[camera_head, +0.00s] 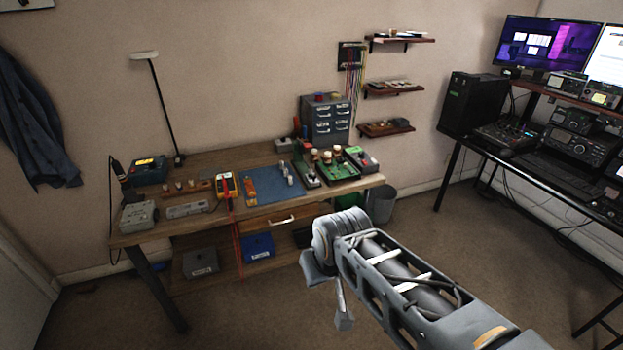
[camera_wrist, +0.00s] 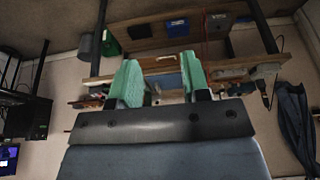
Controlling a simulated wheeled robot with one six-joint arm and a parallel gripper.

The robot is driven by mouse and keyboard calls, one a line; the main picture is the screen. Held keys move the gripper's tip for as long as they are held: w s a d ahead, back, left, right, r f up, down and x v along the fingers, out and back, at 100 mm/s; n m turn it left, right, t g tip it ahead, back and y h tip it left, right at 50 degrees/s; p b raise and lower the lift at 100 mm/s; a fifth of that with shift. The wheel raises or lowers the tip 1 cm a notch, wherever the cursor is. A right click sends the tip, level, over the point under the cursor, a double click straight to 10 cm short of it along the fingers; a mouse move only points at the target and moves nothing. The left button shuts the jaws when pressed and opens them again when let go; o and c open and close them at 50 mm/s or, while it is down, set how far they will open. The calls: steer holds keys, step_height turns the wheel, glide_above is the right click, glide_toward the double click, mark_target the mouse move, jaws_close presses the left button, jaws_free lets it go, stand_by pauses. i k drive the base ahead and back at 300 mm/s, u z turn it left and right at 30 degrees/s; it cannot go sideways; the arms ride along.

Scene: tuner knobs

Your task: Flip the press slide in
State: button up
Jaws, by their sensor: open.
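I cannot tell which part is the press slide; the controls on the workbench (camera_head: 215,220) are too small to make out. A small grey device (camera_head: 306,175) and a green circuit board (camera_head: 336,170) with round knobs stand towards the right of its top. My gripper's green fingertips (camera_wrist: 159,78) are apart with nothing between them in the wrist view. The workbench (camera_wrist: 165,50) shows upside down beyond them. In the head view my arm is in front of the bench's right end, apart from the items on top.
A blue mat (camera_head: 270,190), a yellow meter (camera_head: 227,186) and grey boxes lie on the bench. A drawer cabinet (camera_head: 326,120) stands at its back right, and a thin lamp (camera_head: 163,105) rises at the back. A bin (camera_head: 381,204) stands beside it. Open carpet lies in front.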

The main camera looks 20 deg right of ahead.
mark_target(313, 182)
steer(key=u, duration=0.55)
steer(key=k, duration=0.6)
steer(key=u, duration=0.9)
steer(key=i, duration=0.9)
steer(key=z, duration=0.85)
steer(key=i, duration=0.9)
steer(key=z, duration=0.95)
